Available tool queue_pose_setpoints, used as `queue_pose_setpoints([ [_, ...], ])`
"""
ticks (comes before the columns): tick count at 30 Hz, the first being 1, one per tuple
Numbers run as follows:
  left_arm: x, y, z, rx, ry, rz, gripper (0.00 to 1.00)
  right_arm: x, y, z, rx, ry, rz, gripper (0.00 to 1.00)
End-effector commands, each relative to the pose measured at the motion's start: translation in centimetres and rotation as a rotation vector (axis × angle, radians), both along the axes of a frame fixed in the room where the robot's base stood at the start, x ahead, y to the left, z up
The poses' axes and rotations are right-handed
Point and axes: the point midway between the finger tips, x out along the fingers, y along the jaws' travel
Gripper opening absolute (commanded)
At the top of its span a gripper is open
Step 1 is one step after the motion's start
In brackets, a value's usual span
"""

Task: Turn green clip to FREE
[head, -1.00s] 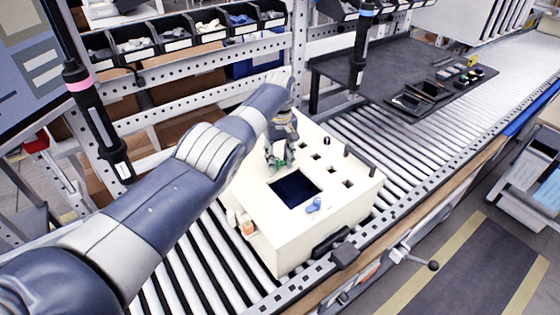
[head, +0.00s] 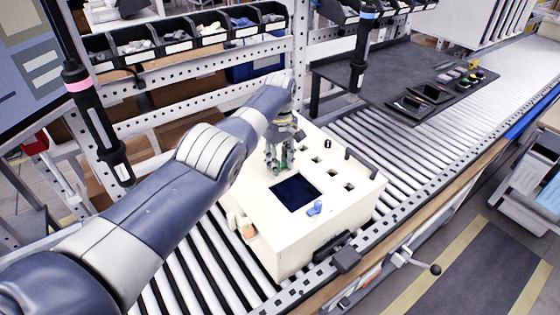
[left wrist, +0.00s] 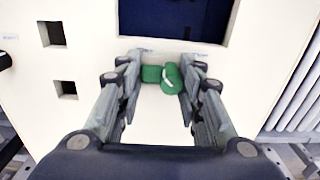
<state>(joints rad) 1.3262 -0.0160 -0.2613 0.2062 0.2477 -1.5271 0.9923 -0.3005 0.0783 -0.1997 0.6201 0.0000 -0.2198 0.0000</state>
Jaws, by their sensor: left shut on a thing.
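The green clip (left wrist: 171,78) sits on top of the cream box (head: 345,205), just beside its dark rectangular opening. In the left wrist view it shows as a green block and a rounded green lever with a pale mark, between my fingers. My left gripper (head: 279,165) points down at the box top and is shut on the clip; its fingertips also show in the left wrist view (left wrist: 163,72). In the head view the fingers hide most of the clip. Any FREE lettering cannot be read. My right gripper is not in view.
A blue clip (head: 315,208) sits on the near side of the opening (head: 294,193). Several square holes and dark pegs are on the box's right part. The box stands on a roller conveyor (head: 420,150). Two hanging screwdrivers (head: 97,120) (head: 363,48) flank the workspace.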

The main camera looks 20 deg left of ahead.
Motion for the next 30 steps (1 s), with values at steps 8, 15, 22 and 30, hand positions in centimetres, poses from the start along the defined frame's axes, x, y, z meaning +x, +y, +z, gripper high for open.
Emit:
queue_pose_setpoints([
  [8, 0.1, 0.1, 0.2, 0.001, -0.004, 0.001, 0.56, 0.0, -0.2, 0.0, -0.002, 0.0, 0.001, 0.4],
  [15, 0.1, 0.0, 0.2, 0.0, -0.003, 0.0, 0.56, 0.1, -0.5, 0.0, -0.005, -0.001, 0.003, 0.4],
  [22, 0.1, 0.0, 1.7, -0.001, -0.004, 0.0, 0.56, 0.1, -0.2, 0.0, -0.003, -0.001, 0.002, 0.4],
  [30, 0.2, 0.1, 7.5, 0.0, -0.008, 0.002, 0.56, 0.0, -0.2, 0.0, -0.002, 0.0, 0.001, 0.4],
])
